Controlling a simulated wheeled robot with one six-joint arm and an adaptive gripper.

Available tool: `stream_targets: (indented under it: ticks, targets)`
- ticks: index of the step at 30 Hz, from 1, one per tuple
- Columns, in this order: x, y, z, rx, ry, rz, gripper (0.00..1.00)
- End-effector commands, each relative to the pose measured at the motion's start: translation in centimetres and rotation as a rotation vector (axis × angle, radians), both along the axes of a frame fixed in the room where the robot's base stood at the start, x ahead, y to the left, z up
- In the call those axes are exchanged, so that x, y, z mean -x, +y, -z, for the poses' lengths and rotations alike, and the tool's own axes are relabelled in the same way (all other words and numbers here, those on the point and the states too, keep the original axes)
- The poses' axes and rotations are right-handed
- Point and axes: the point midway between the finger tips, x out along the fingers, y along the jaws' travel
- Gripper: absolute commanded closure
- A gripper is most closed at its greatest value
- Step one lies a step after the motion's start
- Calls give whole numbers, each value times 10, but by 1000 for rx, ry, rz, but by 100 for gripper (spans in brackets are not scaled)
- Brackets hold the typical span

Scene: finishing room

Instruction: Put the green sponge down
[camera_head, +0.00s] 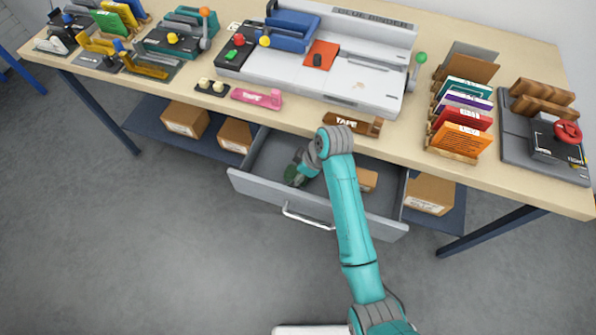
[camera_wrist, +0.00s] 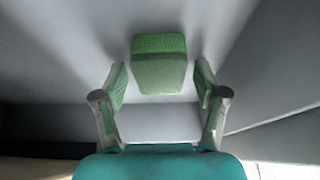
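The green sponge (camera_wrist: 159,65) shows in the wrist view on a pale grey surface, just ahead of my fingertips and centred between them. A narrow gap shows on each side between the sponge and the fingers. My gripper (camera_wrist: 161,83) is open, its two fingers spread with greenish inner pads. In the head view my gripper (camera_head: 296,175) reaches down into the open drawer (camera_head: 262,194) under the bench. There the sponge cannot be told apart clearly from the dark gripper.
A cardboard box (camera_head: 367,180) lies in the drawer, right of my arm. The bench top (camera_head: 300,108) above holds a grey binder machine (camera_head: 365,85), a brown tape holder (camera_head: 352,123) and a pink one (camera_head: 257,98). More boxes stand on the shelf (camera_head: 148,118) below.

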Motion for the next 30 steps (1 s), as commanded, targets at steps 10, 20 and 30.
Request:
stream_targets:
  ticks: [10,20,30]
  targets:
    - [0,-1,-6,0,-2,1,28]
    - [6,-22,-59,-1,-6,1,28]
    - [13,-40,-107,0,-3,1,28]
